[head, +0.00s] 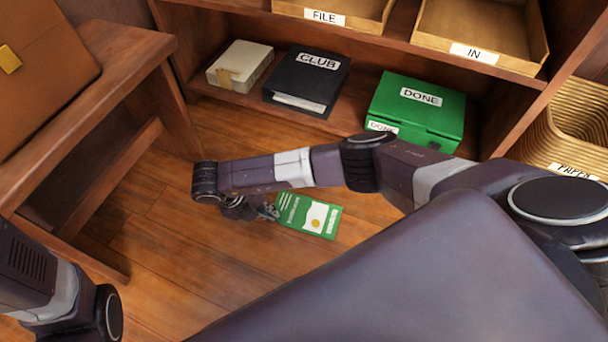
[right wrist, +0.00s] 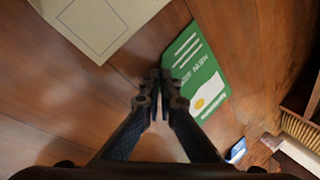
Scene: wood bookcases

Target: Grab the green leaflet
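The green leaflet (head: 308,214) has white print and a white panel with a yellow spot. In the head view it shows just right of my right gripper (head: 268,210), over the wooden floor. In the right wrist view the leaflet (right wrist: 203,75) is tilted and meets the tips of my right gripper (right wrist: 160,76). The fingers are nearly together, with the leaflet's near edge pinched at the tips. Whether it touches the floor is unclear. My left arm shows at the lower left of the head view; its gripper is out of view.
A wooden bench (head: 125,50) stands at the left with a brown case (head: 45,70). The low shelf holds a black CLUB binder (head: 307,80), a green DONE box (head: 417,108) and a pale box (head: 240,65). A wicker basket (head: 570,130) is at right.

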